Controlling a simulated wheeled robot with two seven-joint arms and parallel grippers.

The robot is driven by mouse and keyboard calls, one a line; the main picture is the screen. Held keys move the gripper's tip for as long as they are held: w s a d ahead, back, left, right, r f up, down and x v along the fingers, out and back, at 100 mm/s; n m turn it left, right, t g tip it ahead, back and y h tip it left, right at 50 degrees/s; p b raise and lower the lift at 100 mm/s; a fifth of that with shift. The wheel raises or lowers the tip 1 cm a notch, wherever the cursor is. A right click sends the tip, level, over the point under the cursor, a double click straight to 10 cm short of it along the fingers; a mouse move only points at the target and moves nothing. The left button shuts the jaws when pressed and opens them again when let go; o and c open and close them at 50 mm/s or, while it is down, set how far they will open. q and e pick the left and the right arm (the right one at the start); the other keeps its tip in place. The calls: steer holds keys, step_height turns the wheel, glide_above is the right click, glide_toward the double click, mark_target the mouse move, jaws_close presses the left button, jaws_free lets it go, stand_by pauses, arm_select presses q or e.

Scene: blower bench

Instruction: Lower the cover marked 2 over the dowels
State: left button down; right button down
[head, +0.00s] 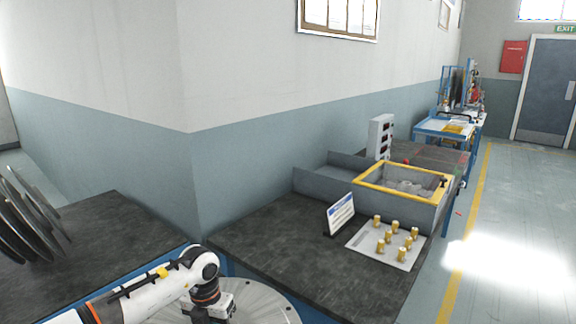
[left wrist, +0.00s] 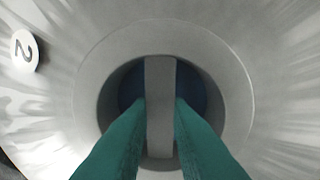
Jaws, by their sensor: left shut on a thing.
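The cover marked 2 (head: 268,306) is a round silver disc at the bottom of the head view. In the left wrist view it fills the picture, with a white "2" label (left wrist: 25,50) at the left. A grey bar (left wrist: 160,75) crosses its recessed centre. My left gripper (head: 210,307) is over the disc; in the left wrist view its green fingers (left wrist: 160,115) are shut on the bar from both sides. I cannot tell whether the cover hangs free or rests on something. No dowels are visible under it. My right gripper is not in view.
Several grey discs (head: 28,218) stand on edge on the left bench (head: 110,235). The right bench (head: 270,232) holds a sign (head: 340,213), several brass pegs (head: 389,238) on a white plate, and a yellow-rimmed bin (head: 402,172). A wall corner stands between the benches.

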arm_select(q)
steer(key=shift+w+r, duration=0.1)
steer(key=shift+r, duration=0.05)
steer(key=shift+r, duration=0.25)
steer(key=shift+r+p, duration=0.7)
steer(key=shift+r, duration=0.4)
steer(key=shift+r, duration=0.35)
steer(key=shift+r+p, duration=0.65)
steer(key=shift+r, duration=0.05)
steer(key=shift+r, duration=0.15)
steer(key=shift+a+h+b, duration=0.15)
steer(key=shift+h+b, duration=0.25)
steer(key=shift+h, duration=0.4)
stand_by(0.3)
stand_by(0.5)
